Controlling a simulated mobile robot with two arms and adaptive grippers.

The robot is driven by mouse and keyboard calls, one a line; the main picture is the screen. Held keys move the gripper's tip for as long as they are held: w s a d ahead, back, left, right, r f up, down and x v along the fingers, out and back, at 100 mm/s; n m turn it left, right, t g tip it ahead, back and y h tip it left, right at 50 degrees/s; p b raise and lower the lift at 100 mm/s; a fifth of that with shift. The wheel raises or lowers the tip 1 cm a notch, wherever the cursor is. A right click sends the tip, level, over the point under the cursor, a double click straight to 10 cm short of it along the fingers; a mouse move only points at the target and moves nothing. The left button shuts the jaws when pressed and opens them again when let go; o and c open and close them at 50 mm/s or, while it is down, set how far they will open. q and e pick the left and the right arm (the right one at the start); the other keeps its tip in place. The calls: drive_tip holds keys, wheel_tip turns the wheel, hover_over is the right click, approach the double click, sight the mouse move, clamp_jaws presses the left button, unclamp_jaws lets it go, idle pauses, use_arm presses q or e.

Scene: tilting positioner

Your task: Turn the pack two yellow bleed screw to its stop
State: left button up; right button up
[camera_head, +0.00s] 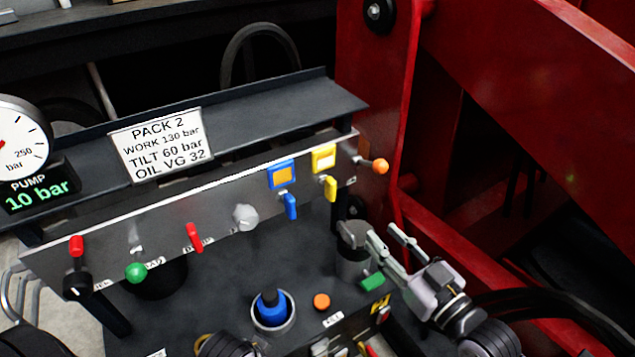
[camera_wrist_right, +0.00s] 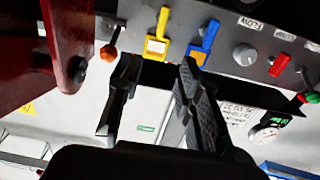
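On the sloped grey control panel of the pack labelled PACK 2, a yellow lever-like handle (camera_head: 330,188) hangs below a yellow square plate (camera_head: 323,158). The yellow handle also shows in the right wrist view (camera_wrist_right: 162,22), beyond the fingers. I cannot tell which yellow part is the bleed screw. My right gripper (camera_head: 386,238) is in front of the panel, below and right of the yellow handle and apart from it. In the right wrist view its two fingers (camera_wrist_right: 157,80) are spread, with nothing between them.
A blue handle (camera_head: 290,206) sits left of the yellow one, an orange knob (camera_head: 379,166) to the right. A grey-topped cylinder (camera_head: 352,262) stands beside my right fingers. A blue knob (camera_head: 270,308) is lower left. A red frame (camera_head: 385,110) bounds the right side.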

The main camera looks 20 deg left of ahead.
drive_tip(key=b, duration=0.1)
approach(335, 186)
drive_tip(key=shift+x, duration=0.75)
use_arm(q)
drive_tip(key=b+v, duration=0.1)
drive_tip(key=v, duration=0.2)
drive_tip(key=shift+s+b, duration=0.1)
drive_tip(key=shift+b, duration=0.2)
use_arm(e)
drive_tip(key=x, duration=0.8)
drive_tip(key=shift+w+a, duration=0.1)
drive_tip(key=shift+a, duration=0.1)
drive_tip(key=shift+c, duration=0.5)
clamp_jaws()
